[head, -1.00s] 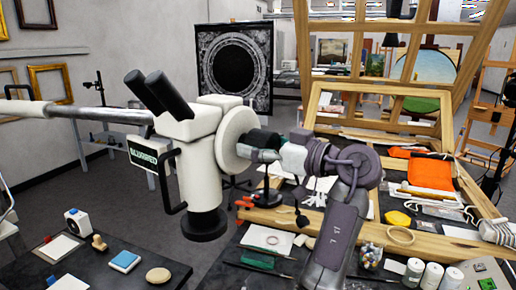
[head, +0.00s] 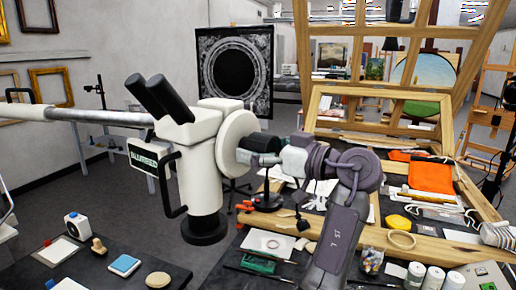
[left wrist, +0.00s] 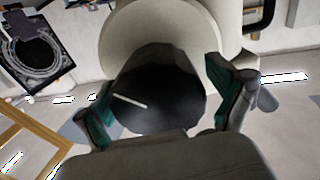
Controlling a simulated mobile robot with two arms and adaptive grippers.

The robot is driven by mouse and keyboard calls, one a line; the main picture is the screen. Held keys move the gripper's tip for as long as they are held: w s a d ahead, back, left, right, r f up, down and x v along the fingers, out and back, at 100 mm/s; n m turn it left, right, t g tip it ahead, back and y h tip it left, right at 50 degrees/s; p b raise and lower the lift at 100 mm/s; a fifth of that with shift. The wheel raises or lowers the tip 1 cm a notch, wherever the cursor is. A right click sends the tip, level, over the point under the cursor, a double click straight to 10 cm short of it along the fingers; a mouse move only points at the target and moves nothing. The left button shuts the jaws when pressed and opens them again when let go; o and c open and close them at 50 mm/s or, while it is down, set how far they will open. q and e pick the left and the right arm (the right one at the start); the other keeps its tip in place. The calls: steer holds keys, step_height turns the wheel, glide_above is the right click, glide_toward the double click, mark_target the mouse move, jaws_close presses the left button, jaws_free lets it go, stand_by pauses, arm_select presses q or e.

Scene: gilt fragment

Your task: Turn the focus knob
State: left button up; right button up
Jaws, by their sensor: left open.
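The white microscope (head: 204,165) with black eyepieces hangs on a metal boom at the left of the head view. Its black focus knob (head: 264,141) sticks out from a round white housing on its right side. In the left wrist view the knob (left wrist: 160,92) faces me, with a white line on its end. My left gripper (head: 262,157) is at the knob. My right gripper is not in view.
A dark worktable (head: 225,275) below my arm holds tools, an orange cloth (head: 430,176), white jars and a tape ring (head: 401,239). A second dark table (head: 105,276) at the lower left holds small items. A wooden frame easel (head: 380,105) stands behind. Floor shows between the tables.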

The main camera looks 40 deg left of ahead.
mark_target(258, 133)
arm_select(q)
step_height(258, 133, up, 10)
stand_by(0.6)
